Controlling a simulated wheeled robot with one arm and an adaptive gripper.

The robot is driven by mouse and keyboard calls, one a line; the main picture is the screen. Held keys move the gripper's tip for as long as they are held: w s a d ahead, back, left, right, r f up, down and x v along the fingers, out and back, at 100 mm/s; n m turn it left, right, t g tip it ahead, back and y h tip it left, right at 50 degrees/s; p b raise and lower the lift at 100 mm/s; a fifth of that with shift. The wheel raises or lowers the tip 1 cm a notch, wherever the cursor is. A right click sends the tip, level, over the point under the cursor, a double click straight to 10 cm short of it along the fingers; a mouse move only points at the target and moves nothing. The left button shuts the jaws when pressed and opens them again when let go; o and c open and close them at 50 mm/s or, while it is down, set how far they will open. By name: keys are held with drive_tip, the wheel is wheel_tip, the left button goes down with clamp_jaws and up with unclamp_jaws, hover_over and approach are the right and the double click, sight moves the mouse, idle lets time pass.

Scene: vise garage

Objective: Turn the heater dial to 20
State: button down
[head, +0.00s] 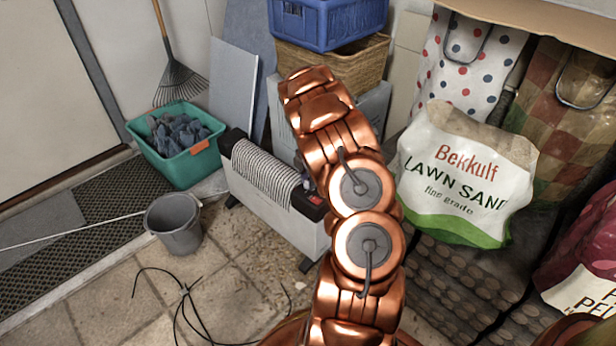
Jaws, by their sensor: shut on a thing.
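My gripper is not visible, as my own arm links cover the place beyond the heater's right end.
A grey bucket (174,228) and a black cable (187,290) are on the floor left of the heater. A teal crate (185,168) stands behind the bucket. A lawn sand bag (465,180) is at the right. Some tiles in front are bare.

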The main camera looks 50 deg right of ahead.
drive_tip(key=shift+r+m+p, duration=0.15)
drive_tip(key=shift+m+p, duration=1.35)
drive_tip(key=shift+p, duration=0.5)
drive_tip(key=m+p, duration=0.2)
drive_tip(key=m, duration=0.2)
drive_tip(key=m+p, duration=0.1)
drive_tip(key=m, duration=0.3)
drive_tip(key=shift+m, duration=0.3)
drive_tip(key=m+p, duration=0.2)
drive_tip(key=m, duration=0.3)
drive_tip(key=shift+s, duration=0.1)
drive_tip(key=m+p, duration=0.1)
drive_tip(key=m, duration=0.4)
drive_tip(key=m+p, duration=0.2)
drive_tip(key=m, duration=0.2)
drive_tip(key=shift+a, duration=0.1)
drive_tip(key=m+p, duration=0.2)
drive_tip(key=m, duration=0.3)
drive_tip(key=shift+m+p, duration=0.3)
drive_tip(key=shift+p, duration=0.05)
drive_tip(key=shift+m+p, duration=0.95)
drive_tip(key=shift+m, duration=0.65)
